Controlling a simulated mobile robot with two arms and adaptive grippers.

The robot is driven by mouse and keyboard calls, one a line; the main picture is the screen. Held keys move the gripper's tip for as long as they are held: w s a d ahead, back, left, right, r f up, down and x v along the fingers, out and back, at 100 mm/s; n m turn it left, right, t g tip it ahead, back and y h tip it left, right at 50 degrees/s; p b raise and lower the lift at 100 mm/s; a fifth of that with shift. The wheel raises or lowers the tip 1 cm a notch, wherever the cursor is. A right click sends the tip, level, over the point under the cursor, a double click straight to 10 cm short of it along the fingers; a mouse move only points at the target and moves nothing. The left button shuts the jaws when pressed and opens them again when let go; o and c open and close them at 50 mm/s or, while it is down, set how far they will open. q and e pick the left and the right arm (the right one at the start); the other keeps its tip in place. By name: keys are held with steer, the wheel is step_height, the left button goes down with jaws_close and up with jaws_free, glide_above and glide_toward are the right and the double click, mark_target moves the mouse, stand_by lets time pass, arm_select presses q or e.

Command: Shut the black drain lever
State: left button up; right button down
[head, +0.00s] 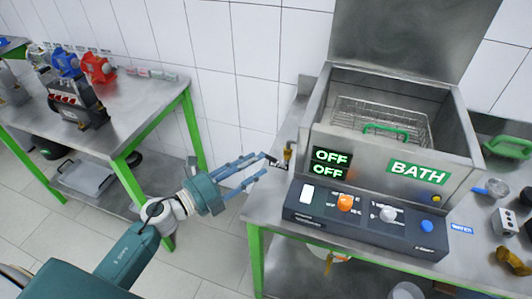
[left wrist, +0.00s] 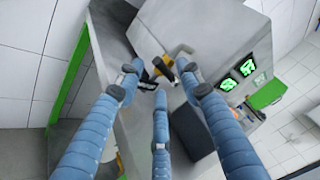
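The black drain lever (head: 271,158) sticks out to the left of a brass valve (head: 288,151) at the left side of the steel bath (head: 318,126). My left gripper (head: 255,168) has blue fingers, spread open and empty, with tips just left of the lever. In the left wrist view, the lever (left wrist: 161,67) and brass valve (left wrist: 181,64) show beyond and between the fingertips of the left gripper (left wrist: 163,88). I cannot tell whether any finger touches the lever. My right gripper is in neither view.
A wire basket (head: 360,115) sits inside the bath. A green-legged bench (head: 150,100) with pumps stands at left, with open floor between the benches.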

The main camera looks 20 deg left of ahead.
mark_target(272, 159)
arm_select(q)
steer(key=shift+p+x, duration=0.4)
steer(key=shift+x, duration=1.9)
steer(key=shift+c, duration=0.2)
jaws_close()
